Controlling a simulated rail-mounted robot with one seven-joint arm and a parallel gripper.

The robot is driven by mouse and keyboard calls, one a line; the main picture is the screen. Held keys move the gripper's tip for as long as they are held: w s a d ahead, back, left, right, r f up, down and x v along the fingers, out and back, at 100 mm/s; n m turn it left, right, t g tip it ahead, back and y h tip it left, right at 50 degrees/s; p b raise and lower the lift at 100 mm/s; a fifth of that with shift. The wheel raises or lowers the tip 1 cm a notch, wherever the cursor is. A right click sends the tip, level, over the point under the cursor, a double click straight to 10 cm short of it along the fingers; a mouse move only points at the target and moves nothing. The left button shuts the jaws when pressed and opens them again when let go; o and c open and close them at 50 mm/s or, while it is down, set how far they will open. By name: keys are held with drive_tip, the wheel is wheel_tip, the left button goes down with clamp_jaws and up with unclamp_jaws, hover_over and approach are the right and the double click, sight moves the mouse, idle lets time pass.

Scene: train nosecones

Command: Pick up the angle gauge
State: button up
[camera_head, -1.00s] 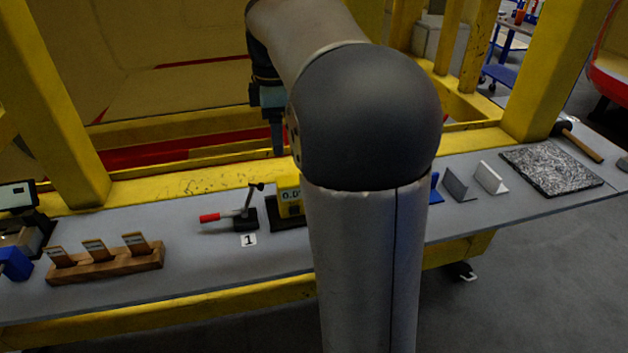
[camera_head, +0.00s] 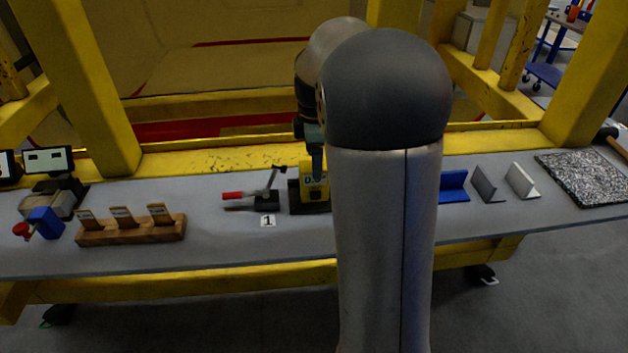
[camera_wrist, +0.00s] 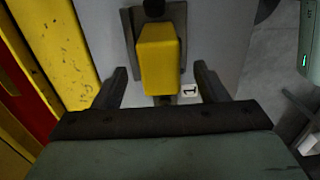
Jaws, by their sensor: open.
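The angle gauge (camera_head: 314,190) is a yellow block with a small display. In the head view it stands at a dark plate on the grey bench, just left of my arm. In the wrist view the gauge (camera_wrist: 158,60) shows as a yellow block between and just beyond my fingers. My gripper (camera_wrist: 162,84) is open, one finger on each side of the gauge's line, with visible gaps to it. In the head view my gripper (camera_head: 315,160) comes down over the gauge; its fingertips are hard to make out there.
A red-handled clamp (camera_head: 262,194) stands left of the gauge, by a label "1" (camera_head: 268,221). A wooden holder (camera_head: 132,232) is further left. Blue (camera_head: 454,187), grey (camera_head: 488,186) and white (camera_head: 523,181) angle pieces stand right. A yellow frame (camera_head: 95,90) rises behind.

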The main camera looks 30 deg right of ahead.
wheel_tip(320, 180, down, 5)
drive_tip(key=shift+r+p, duration=0.1)
drive_tip(key=shift+p, duration=0.25)
drive_tip(key=c, duration=1.3)
